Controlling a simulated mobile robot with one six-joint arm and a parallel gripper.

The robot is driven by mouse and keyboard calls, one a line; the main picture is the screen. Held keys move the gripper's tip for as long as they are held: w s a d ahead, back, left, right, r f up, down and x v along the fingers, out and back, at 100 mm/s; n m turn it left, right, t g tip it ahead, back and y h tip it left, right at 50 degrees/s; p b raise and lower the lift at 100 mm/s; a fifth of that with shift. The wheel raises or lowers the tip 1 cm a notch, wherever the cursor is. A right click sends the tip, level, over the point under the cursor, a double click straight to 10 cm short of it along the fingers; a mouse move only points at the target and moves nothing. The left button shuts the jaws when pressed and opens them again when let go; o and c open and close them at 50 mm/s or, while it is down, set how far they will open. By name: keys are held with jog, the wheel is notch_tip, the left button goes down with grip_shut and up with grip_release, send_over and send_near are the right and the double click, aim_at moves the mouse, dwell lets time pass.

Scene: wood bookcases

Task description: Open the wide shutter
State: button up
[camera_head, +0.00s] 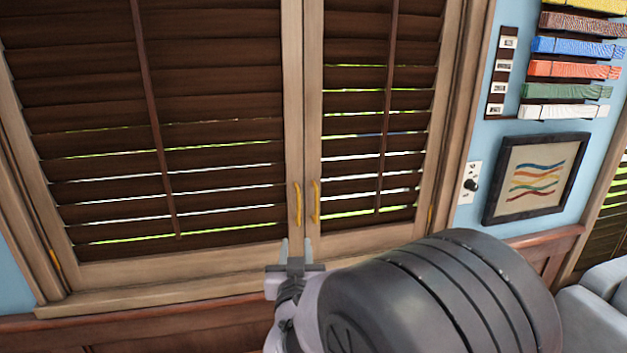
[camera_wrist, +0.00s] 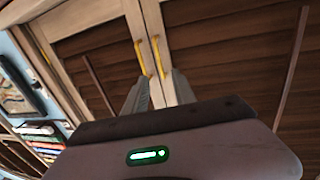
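The wide shutter (camera_head: 215,110) is the left one in the head view, with dark brown slats in a light wood frame. It looks closed, flush beside the narrow shutter (camera_head: 350,120). Its yellow handle (camera_head: 297,204) is upright near its inner edge; in the wrist view this handle (camera_wrist: 158,56) is the right one of the pair. The narrow shutter's handle (camera_head: 316,202) is close beside it. My gripper (camera_head: 295,248) is open and empty, below the handles. In the wrist view its fingers (camera_wrist: 155,88) point toward the handles, apart from the wide shutter's handle.
A wooden sill (camera_head: 160,297) runs below the shutters. To the right on the blue wall are a framed picture (camera_head: 537,179), a switch plate (camera_head: 470,183) and a rack of coloured samples (camera_head: 570,70). A grey rounded piece of furniture (camera_head: 595,310) stands at the lower right.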

aim_at(298, 209)
jog(key=w, duration=1.1)
jog(key=w+a, duration=0.1)
jog(key=w, duration=0.4)
jog(key=shift+w+r, duration=0.15)
jog(key=shift+w, duration=0.15)
grip_shut()
dwell(0.5)
